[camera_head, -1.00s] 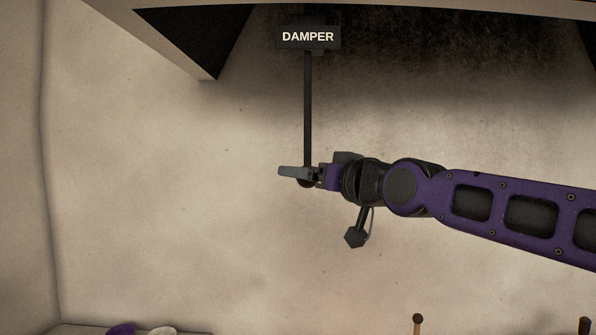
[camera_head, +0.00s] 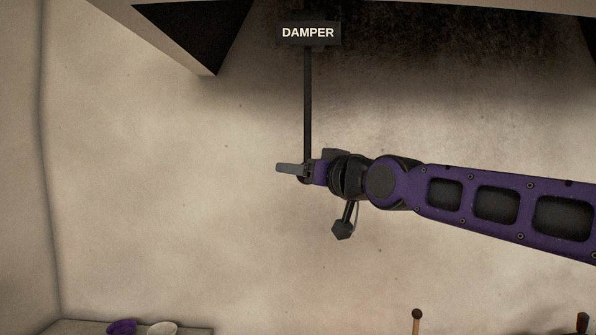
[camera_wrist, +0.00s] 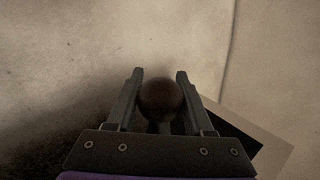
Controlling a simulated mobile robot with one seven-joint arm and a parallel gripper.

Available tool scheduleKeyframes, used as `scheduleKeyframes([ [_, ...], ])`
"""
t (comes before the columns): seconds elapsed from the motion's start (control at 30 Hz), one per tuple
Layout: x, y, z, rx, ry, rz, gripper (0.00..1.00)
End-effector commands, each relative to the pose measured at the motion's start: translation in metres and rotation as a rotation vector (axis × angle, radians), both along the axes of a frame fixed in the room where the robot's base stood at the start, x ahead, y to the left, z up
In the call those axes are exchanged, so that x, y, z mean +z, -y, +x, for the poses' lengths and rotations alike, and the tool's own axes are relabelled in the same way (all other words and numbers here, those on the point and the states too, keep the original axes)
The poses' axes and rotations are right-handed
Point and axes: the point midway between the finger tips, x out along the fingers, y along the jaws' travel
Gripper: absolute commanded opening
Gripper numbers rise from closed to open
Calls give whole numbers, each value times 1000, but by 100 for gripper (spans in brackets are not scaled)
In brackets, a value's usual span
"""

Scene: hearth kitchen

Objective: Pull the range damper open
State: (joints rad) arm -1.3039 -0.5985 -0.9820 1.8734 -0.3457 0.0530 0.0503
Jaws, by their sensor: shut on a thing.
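The damper is a dark straight rod (camera_head: 307,105) hanging below a black plate (camera_head: 308,33) lettered DAMPER. A round dark brown knob (camera_wrist: 160,98) sits between my gripper's fingers in the wrist view. My gripper (camera_head: 291,169) is at the lower end of the rod in the head view, reaching in from the right. It is shut on the knob, with one finger (camera_wrist: 128,98) on each side. In the head view the fingers mostly hide the knob.
A dark sooty hood opening lies above, with a pale slanted edge (camera_head: 175,45) at upper left. Below left, a ledge (camera_head: 75,327) holds a purple bowl (camera_head: 121,327) and a white bowl (camera_head: 162,328). A round-topped stick (camera_head: 416,315) stands at the bottom. The wall around the rod is clear.

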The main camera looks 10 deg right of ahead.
Motion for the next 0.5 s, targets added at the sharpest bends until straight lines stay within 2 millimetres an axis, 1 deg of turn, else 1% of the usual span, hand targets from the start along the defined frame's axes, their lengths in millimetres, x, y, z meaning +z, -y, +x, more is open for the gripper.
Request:
scheduleKeyframes([
  [0.03, 0, 0, 0, 0, 0, 0, 5],
  [0.07, 0, 0, 0, 0, 0, 0, 0],
  [0.37, 0, 0, 0, 0, 0, 0, 0],
  [0.5, -4, 0, 0, 0, 0, 1, 0],
])
